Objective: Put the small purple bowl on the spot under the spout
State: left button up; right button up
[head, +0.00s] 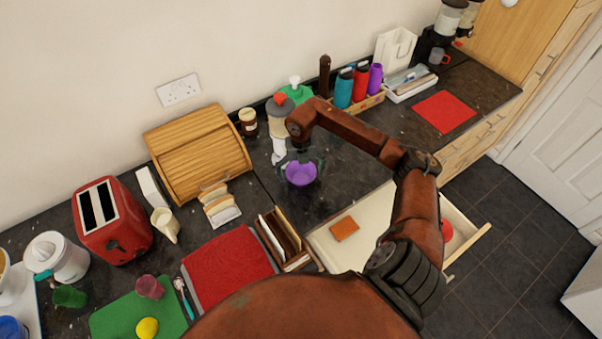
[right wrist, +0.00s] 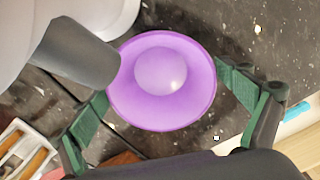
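The small purple bowl (head: 301,174) is upright at the back of the dark counter, by the foot of a white dispenser with an orange-red top (head: 279,124). My right gripper (head: 302,164) reaches down around it. In the right wrist view the bowl (right wrist: 161,80) fills the space between the green fingers (right wrist: 162,85), which touch its rim on both sides. A grey spout (right wrist: 78,54) overlaps the bowl's left edge there. The spot under the spout is not clearly seen. I cannot tell whether the bowl rests on the counter. My left gripper is out of view.
A bottle crate (head: 371,101) stands behind right. A wooden divider box (head: 283,240) and open drawer (head: 350,255) are in front. Dark counter right of the bowl is clear.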

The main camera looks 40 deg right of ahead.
aim_at(301, 178)
notch_tip(301, 178, up, 12)
jog(key=shift+b, duration=0.45)
dwell(0.4)
